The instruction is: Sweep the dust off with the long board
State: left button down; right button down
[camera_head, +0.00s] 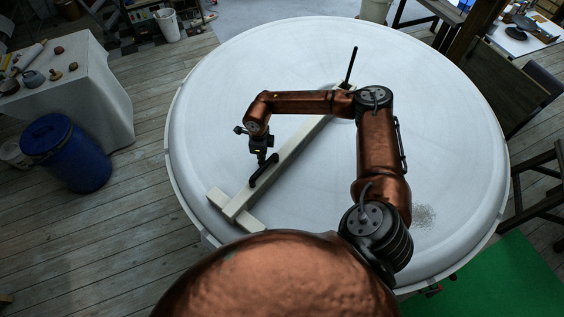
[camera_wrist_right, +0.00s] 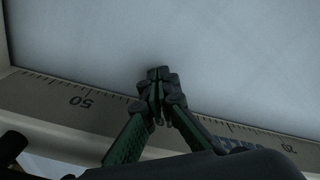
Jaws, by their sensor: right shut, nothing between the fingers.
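A long pale board (camera_head: 290,160) with a short crosspiece at its lower-left end lies across the round white table (camera_head: 460,150). A dark handle (camera_head: 351,66) stands up near its far end, and a dark bar (camera_head: 264,172) shows near its lower-left part. My right gripper (camera_head: 262,160) is over the lower-left part of the board, beside that bar. In the right wrist view, my right gripper (camera_wrist_right: 158,75) is shut and empty, above the board's edge with ruler marks (camera_wrist_right: 75,101). A patch of dark dust (camera_head: 424,214) lies at the table's lower right. My left gripper is out of view.
A blue barrel (camera_head: 68,155) and a cloth-covered side table (camera_head: 85,95) stand at the left. A green mat (camera_head: 515,280) lies at the lower right, near dark wooden furniture (camera_head: 540,190). Much of the round table's top is bare.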

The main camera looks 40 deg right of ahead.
aim_at(280, 179)
jog(key=shift+s+d+r+p, duration=0.15)
jog(key=shift+s+p, duration=0.15)
jog(key=shift+s, duration=0.3)
jog(key=shift+s+d+f+p, duration=0.1)
jog(key=shift+s+p, duration=0.2)
jog(key=shift+s, duration=0.3)
jog(key=shift+s+d+p, duration=0.15)
jog(key=shift+s+p, duration=0.15)
jog(key=shift+s, duration=0.8)
jog(key=shift+s+d+p, duration=0.15)
jog(key=shift+s+p, duration=0.05)
jog(key=shift+s, duration=0.35)
jog(key=shift+s+d+p, duration=0.15)
jog(key=shift+s+p, duration=0.05)
jog(key=shift+s, duration=0.3)
jog(key=shift+s+d, duration=0.15)
jog(key=shift+s, duration=0.45)
jog(key=shift+s+d, duration=0.15)
jog(key=shift+s, duration=0.4)
jog(key=shift+p, duration=0.3)
